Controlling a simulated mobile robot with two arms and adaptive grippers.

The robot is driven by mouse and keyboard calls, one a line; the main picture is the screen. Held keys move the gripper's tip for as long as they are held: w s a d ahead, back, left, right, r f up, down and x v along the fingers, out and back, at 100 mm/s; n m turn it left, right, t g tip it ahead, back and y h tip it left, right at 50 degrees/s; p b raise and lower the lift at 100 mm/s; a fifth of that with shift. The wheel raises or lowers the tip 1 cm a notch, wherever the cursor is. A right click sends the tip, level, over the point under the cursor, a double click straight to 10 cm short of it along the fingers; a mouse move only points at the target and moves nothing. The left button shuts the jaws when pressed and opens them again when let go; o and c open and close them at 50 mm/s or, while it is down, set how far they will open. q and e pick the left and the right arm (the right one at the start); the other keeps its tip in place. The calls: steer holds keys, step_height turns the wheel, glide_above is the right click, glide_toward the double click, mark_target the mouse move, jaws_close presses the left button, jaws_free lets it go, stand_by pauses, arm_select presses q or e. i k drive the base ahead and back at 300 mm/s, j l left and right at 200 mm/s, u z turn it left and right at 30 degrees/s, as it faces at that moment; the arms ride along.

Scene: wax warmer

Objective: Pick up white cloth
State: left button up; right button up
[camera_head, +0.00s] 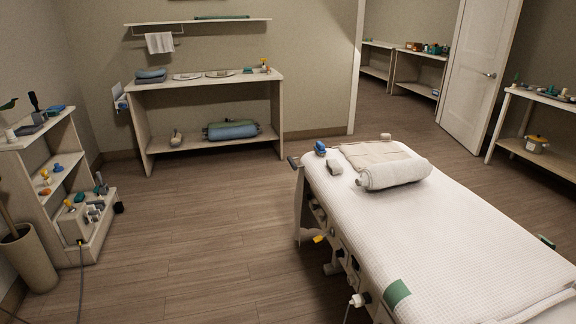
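A small white cloth (160,43) hangs from a rail under the wall shelf (200,21) at the far back left. A thick rolled white towel (394,173) lies on the treatment bed (440,240), near its far end. A flat beige folded cloth (375,154) lies just behind the roll. Which of these pale cloths the task names, I cannot tell from the picture. Neither of my grippers shows in this view.
A two-level table (205,82) with folded towels stands under the shelf. A stepped shelf unit (50,165) and a tall bin (29,262) stand at left. The wooden floor (200,225) between them and the bed is clear. A door (480,75) stands at back right.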

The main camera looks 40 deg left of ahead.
mark_target(333, 164)
steer(key=u, duration=0.85)
steer(key=z, duration=1.65)
steer(key=u, duration=1.65)
steer(key=i+j+z, duration=0.2)
steer(key=i+j, duration=0.4)
steer(key=i+j+z, duration=0.25)
steer(key=i+j, duration=0.35)
steer(key=j, duration=0.1)
